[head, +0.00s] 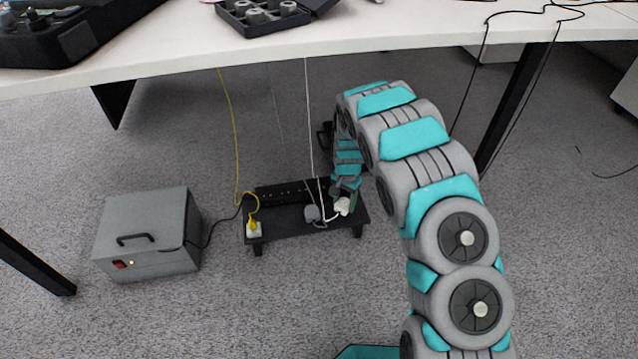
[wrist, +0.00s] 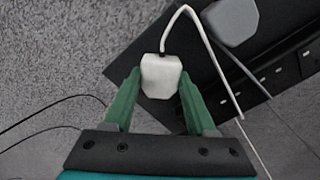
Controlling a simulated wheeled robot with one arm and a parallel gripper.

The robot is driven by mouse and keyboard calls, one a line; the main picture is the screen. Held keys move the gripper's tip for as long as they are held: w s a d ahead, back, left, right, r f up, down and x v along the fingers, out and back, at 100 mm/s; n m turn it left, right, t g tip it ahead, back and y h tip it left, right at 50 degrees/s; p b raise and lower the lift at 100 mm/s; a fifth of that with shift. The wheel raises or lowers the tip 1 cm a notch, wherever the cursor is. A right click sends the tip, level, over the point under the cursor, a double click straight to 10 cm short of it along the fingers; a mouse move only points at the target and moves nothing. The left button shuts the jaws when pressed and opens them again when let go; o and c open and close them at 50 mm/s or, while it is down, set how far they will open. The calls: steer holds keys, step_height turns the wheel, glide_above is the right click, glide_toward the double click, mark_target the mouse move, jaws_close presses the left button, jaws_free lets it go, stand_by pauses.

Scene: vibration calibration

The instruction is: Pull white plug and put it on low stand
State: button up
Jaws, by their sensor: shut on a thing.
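The white plug (wrist: 161,75) is between the two green fingers of my gripper (wrist: 160,82) in the wrist view, with its white cable curving up and right. The jaws are shut on it. In the head view the white plug (head: 342,206) is at the right end of the low black stand (head: 285,228), partly hidden by my gripper (head: 347,200). The stand also shows in the wrist view (wrist: 195,55). The plug appears over the stand, clear of the row of sockets; I cannot tell whether it touches the stand.
A black power strip (head: 285,192) runs along the back of the stand. A grey plug (head: 312,213) and a yellow-corded plug (head: 254,229) are on the stand. A grey box (head: 150,230) stands on the floor to the left. The white table (head: 290,52) overhangs behind, with cables hanging down.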

mark_target(344, 203)
steer(key=shift+f, duration=0.55)
stand_by(0.5)
steer(key=o, duration=1.4)
steer(key=shift+r, duration=0.15)
steer(key=shift+r+p, duration=0.5)
steer(key=shift+r, duration=1.9)
